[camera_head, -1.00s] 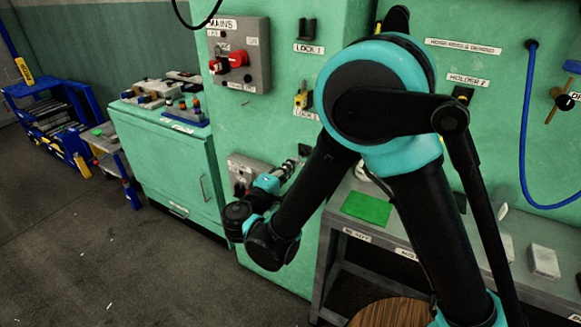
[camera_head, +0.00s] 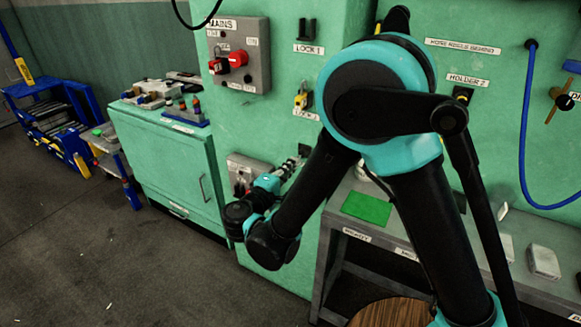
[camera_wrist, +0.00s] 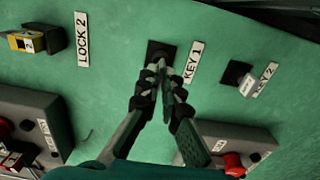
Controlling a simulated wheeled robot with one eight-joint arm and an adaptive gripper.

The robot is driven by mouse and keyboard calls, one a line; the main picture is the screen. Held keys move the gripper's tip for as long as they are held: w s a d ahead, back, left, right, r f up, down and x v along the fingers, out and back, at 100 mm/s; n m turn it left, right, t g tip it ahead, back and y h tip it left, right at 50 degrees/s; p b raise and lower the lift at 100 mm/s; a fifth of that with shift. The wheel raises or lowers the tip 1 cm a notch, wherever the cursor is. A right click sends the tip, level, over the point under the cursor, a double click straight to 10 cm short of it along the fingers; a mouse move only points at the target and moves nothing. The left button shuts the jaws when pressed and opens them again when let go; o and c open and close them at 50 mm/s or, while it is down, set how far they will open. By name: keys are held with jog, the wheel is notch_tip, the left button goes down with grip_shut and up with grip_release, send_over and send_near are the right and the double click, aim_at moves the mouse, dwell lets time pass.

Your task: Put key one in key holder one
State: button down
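The key one holder is a black square plate (camera_wrist: 160,53) on the green wall, beside the KEY 1 label. My gripper (camera_wrist: 163,82) reaches up to it in the wrist view, its fingertips drawn close together just in front of the plate. A small pale piece, apparently key one (camera_wrist: 164,71), shows between the fingertips. The fingers hide most of it, and I cannot tell how deep it sits in the plate. In the head view my gripper (camera_head: 290,167) is small and close to the green cabinet wall, beside a grey switch box.
The KEY 2 plate (camera_wrist: 236,73) with a pale tagged key is to the right. A yellow lock (camera_wrist: 24,42) hangs by the LOCK 2 label. Grey switch boxes (camera_wrist: 38,122) stand out below on both sides. A bench with a green pad (camera_head: 366,208) is right of the cabinet.

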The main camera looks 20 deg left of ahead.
jog(key=shift+w+d, duration=0.1)
jog(key=shift+w, duration=1.05)
jog(key=c, duration=1.6)
grip_release()
jog(key=shift+c, duration=0.2)
jog(key=s+a, duration=0.1)
jog(key=s, duration=1.1)
